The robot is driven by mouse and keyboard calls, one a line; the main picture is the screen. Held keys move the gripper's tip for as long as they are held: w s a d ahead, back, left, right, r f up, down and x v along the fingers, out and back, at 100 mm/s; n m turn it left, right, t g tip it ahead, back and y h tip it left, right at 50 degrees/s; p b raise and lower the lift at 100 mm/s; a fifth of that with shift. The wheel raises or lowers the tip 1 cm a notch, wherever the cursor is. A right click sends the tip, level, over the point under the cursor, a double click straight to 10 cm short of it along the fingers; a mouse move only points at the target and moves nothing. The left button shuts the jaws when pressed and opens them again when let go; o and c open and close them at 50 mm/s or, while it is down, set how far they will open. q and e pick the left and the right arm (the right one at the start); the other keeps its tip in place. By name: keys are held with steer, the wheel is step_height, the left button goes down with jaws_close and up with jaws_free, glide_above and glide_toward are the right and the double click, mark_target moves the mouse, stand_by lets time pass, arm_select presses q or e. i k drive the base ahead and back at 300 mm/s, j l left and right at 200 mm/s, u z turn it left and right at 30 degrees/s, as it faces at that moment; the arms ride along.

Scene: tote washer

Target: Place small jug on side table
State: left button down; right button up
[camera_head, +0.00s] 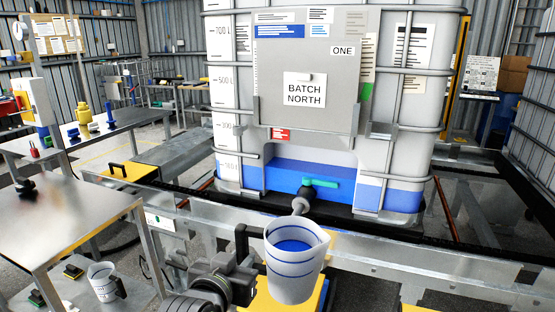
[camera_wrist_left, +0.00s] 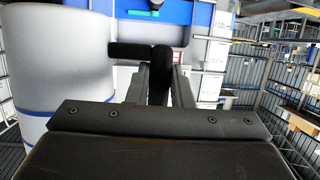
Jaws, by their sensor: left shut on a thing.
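A white jug (camera_head: 295,270) with blue bands and blue inside is in front of the tank, below its valve. My left gripper (camera_head: 246,264) is shut on its black handle (camera_head: 241,242). The wrist view shows the fingers (camera_wrist_left: 160,82) on the dark handle (camera_wrist_left: 138,50), with the jug wall (camera_wrist_left: 62,75) to the left. The jug looks nearly upright; I cannot tell whether it touches the yellow surface beneath it. A metal table (camera_head: 95,222), perhaps the side table, stands at the left. A similar jug (camera_head: 101,285) stands on its lower shelf. My right gripper is out of view.
The large caged tank (camera_head: 305,140), labelled BATCH NORTH, stands behind a metal frame rail (camera_head: 365,262). Its valve (camera_head: 301,204) sits close above the jug. A dark object (camera_head: 25,187) lies on the left table; its front top is bare. Another bench (camera_head: 110,130) stands farther back.

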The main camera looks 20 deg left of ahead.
mark_target(28, 215)
steer(key=j, duration=0.5)
steer(key=j+z, duration=0.15)
steer(key=j, duration=0.3)
steer(key=k+j, duration=0.1)
steer(key=j, duration=0.4)
steer(key=k+j+z, duration=0.15)
steer(key=j, duration=0.8)
steer(key=k+j+z, duration=0.1)
steer(key=j, duration=0.4)
steer(key=k+j+z, duration=0.1)
steer(key=j, duration=0.35)
steer(key=k+j, duration=0.1)
steer(key=j, duration=0.35)
steer(key=z, duration=0.05)
